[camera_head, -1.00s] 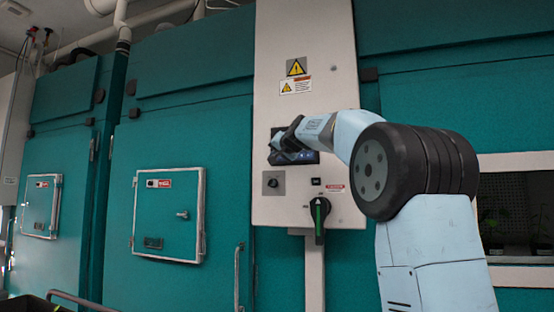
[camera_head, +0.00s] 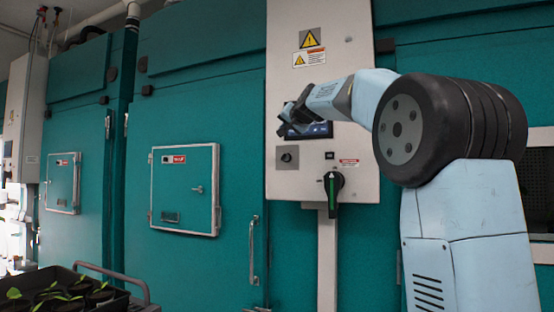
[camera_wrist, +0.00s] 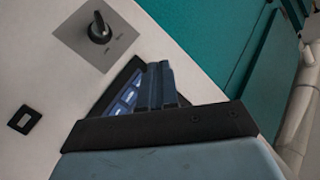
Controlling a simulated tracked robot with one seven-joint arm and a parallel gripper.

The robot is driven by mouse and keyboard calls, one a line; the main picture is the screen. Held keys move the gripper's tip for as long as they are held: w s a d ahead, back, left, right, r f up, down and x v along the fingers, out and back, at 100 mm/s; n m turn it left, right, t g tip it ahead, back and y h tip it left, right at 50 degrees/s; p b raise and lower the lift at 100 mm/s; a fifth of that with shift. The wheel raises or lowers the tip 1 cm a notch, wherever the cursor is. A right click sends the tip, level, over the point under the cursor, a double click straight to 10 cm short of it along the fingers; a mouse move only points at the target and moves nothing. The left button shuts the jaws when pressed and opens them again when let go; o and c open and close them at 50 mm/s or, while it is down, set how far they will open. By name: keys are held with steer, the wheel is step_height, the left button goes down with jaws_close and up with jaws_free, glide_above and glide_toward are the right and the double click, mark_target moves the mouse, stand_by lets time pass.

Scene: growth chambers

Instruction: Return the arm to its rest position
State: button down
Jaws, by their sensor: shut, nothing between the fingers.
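My arm reaches up from the right side of the head view and bends left toward a white control panel (camera_head: 360,170). My gripper (camera_head: 284,122) is shut and empty, in front of the panel's small dark screen (camera_head: 318,130) and covering its left part. In the wrist view the shut fingers (camera_wrist: 162,84) stand close together, with the lit screen (camera_wrist: 124,98) partly hidden behind them. I cannot tell whether the fingers touch the panel.
A grey knob plate (camera_head: 287,157) and a black rotary handle with a green mark (camera_head: 333,190) are below the screen. Teal chamber doors (camera_head: 200,100) fill the wall. A black tray of seedlings (camera_head: 118,300) stands at the lower left. The space left of the gripper is free.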

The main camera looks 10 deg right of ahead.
steer(key=shift+s, duration=0.1)
steer(key=s+f+n+g+h, duration=0.2)
steer(key=s+f+n+g, duration=0.3)
steer(key=s+f, duration=3.8)
steer(key=s+g, duration=0.3)
steer(key=g, duration=0.2)
steer(key=shift+s+f+n+g+h, duration=0.15)
steer(key=shift+f+n+g+h, duration=0.1)
steer(key=shift+n+g+h, duration=0.05)
steer(key=c, duration=1.8)
jaws_free()
